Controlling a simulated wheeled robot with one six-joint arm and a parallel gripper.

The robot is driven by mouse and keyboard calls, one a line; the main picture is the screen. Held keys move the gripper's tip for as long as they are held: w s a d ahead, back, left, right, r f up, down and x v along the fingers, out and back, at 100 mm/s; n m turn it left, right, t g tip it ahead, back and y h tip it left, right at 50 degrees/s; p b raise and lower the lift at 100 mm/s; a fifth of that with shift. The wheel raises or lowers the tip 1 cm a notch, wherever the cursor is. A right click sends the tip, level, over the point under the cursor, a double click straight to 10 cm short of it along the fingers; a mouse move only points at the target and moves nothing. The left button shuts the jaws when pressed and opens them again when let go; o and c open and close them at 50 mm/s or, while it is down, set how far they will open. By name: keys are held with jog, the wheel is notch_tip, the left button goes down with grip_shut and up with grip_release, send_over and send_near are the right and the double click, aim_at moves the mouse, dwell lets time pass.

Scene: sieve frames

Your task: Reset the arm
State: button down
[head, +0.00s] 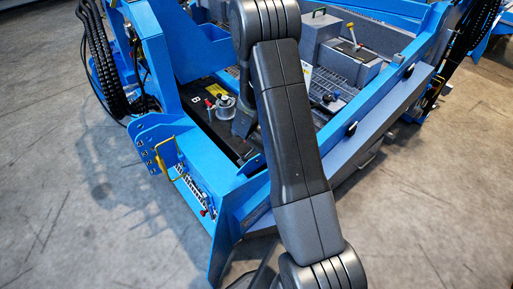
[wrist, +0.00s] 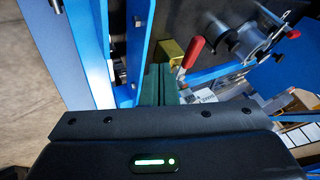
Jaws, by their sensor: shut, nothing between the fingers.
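My arm (head: 290,130) is dark grey and runs from the bottom of the head view up over the blue machine frame, bent at a joint near the top. In the head view my gripper is mostly hidden behind the arm. In the wrist view my gripper (wrist: 159,72) shows as two dark green fingers, close together with nothing between them. Their tips are near a yellow bracket (wrist: 172,51) and a red-handled lever (wrist: 192,50). I cannot tell whether they touch either one.
The blue frame (head: 240,195) surrounds the arm's far end, with upright blue walls close by. A metal canister (head: 222,108) stands on a black panel. A grey box (head: 350,65) with a lever is at the back right. Bare concrete floor (head: 70,220) lies left.

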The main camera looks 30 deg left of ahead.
jog(key=p+v, duration=0.1)
jog(key=v, duration=0.5)
jog(key=shift+a, duration=0.1)
jog(key=shift+f, duration=0.1)
